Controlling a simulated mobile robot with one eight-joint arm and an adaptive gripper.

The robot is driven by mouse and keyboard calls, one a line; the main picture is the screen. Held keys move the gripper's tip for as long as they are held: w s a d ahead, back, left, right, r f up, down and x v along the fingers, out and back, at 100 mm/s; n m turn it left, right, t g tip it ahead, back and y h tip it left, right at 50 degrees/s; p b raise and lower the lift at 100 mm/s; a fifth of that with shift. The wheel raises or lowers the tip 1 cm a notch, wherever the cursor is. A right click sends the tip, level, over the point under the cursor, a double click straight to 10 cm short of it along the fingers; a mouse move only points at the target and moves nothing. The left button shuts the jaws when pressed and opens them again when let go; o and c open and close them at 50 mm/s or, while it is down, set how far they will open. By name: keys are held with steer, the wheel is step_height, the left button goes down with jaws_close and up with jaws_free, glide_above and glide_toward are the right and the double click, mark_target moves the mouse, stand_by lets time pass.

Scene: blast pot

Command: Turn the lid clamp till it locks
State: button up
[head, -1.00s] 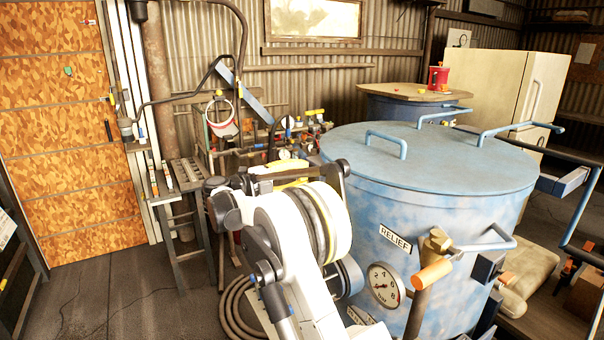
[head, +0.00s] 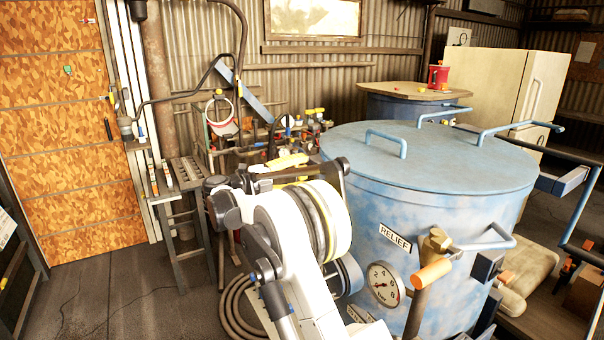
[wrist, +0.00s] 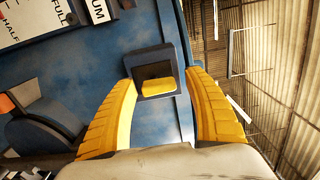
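The pale blue pot (head: 400,220) with its round lid (head: 440,150) stands right of my arm in the head view. In the wrist view, a dark square-ended block (wrist: 155,56), apparently part of the lid clamp, stands out by the blue pot wall (wrist: 110,50). A yellow patch shows inside its end. My gripper (wrist: 160,80) has one yellow finger on each side of this block, with the tips close to its sides. Whether both fingers touch it is unclear. In the head view my own arm hides the fingers and the clamp.
A relief valve with an orange-tipped lever (head: 432,273) and a round gauge (head: 384,284) sit on the pot's near side. A cluttered workbench (head: 180,178) stands behind my arm at left. A coiled hose (head: 238,305) lies on the floor. Floor at the left is mostly clear.

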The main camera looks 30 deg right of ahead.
steer(key=a, duration=1.2)
steer(key=shift+s, duration=0.2)
